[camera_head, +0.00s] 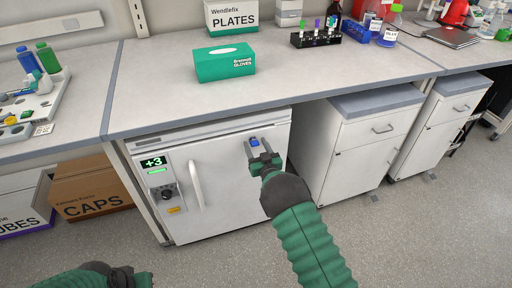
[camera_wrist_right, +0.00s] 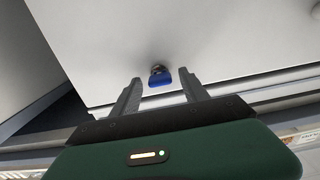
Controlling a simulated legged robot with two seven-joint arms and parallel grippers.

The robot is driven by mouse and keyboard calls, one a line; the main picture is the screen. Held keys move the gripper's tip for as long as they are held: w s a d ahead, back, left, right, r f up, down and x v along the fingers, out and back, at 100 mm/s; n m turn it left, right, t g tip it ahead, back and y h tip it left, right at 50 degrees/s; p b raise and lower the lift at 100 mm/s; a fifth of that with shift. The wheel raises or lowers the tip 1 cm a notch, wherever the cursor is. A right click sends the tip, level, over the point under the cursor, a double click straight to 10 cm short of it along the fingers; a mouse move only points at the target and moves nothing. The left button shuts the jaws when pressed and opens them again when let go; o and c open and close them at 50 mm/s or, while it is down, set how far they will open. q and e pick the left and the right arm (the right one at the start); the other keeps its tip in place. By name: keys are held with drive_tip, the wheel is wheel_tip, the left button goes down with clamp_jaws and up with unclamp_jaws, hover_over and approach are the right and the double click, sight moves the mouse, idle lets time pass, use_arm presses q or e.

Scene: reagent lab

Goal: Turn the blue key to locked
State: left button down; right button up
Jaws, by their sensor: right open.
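The blue key (camera_head: 254,142) sits in the white door of the under-bench fridge (camera_head: 225,190), near the door's upper right. My right gripper (camera_head: 263,155) is open in front of the door, with the key showing between and just beyond its fingertips. In the right wrist view the blue key (camera_wrist_right: 160,79) stands on a small round metal lock ahead of the open fingers (camera_wrist_right: 158,88), touching neither as far as I can see. The key's lock marking cannot be read. A dark part of my left arm (camera_head: 110,277) shows at the bottom left; its fingers are not clear.
The fridge has a vertical handle (camera_head: 196,184) and a display (camera_head: 153,162) reading +3 at its left. The bench edge (camera_head: 270,107) overhangs above it. White drawer cabinets (camera_head: 365,150) stand to the right, and a CAPS box (camera_head: 92,190) to the left. The floor in front is clear.

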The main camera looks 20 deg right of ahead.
drive_tip(key=shift+c, duration=0.4)
clamp_jaws()
drive_tip(key=n+b, duration=0.1)
drive_tip(key=n, duration=0.3)
drive_tip(key=shift+a+f, duration=0.1)
drive_tip(key=shift+a, duration=0.1)
drive_tip(key=n+b, duration=0.1)
drive_tip(key=n, duration=0.4)
drive_tip(key=shift+f, duration=0.1)
drive_tip(key=shift+s+a+f+n+b, duration=0.15)
drive_tip(key=shift+n+b, duration=0.5)
drive_tip(key=shift+n, duration=1.6)
drive_tip(key=shift+w+f+n+b, duration=0.1)
drive_tip(key=shift+n+b, duration=0.55)
drive_tip(key=shift+n, duration=1.6)
drive_tip(key=shift+s, duration=0.1)
